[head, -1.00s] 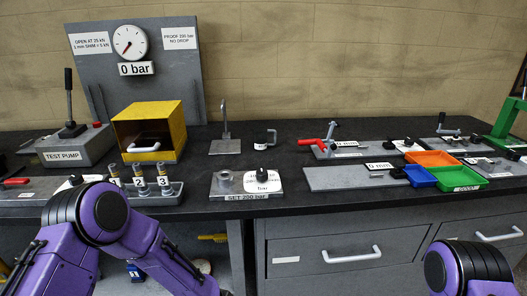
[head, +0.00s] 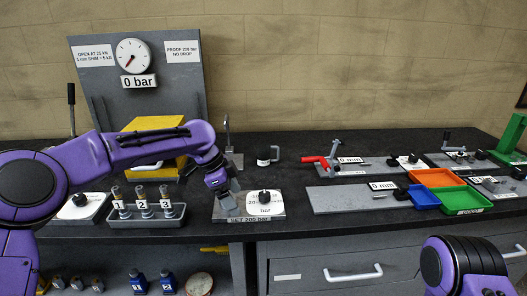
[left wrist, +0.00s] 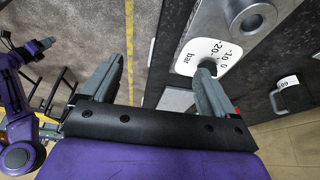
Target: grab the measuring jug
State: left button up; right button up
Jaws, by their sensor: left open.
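The measuring jug looks to be the small dark cup (head: 264,158) with a side handle and a pale label, upright on the bench behind the set plate. It also shows as a dark handled cup (left wrist: 291,94) at the right of the left wrist view. My left gripper (head: 230,192) is open and empty, pointing down over the left part of the set plate, in front and left of the jug and apart from it. In the left wrist view its two fingers (left wrist: 163,68) stand wide apart.
The set plate (head: 278,208) with its black knob (head: 264,196) lies in front of the jug. A grey post stand (head: 228,150) is just left of the jug. A three-cylinder rack (head: 145,214) stands further left. Red-handled tooling (head: 318,161) is to the right.

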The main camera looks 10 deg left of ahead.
aim_at(264, 160)
jog(key=i, duration=1.35)
jog(key=z, duration=0.05)
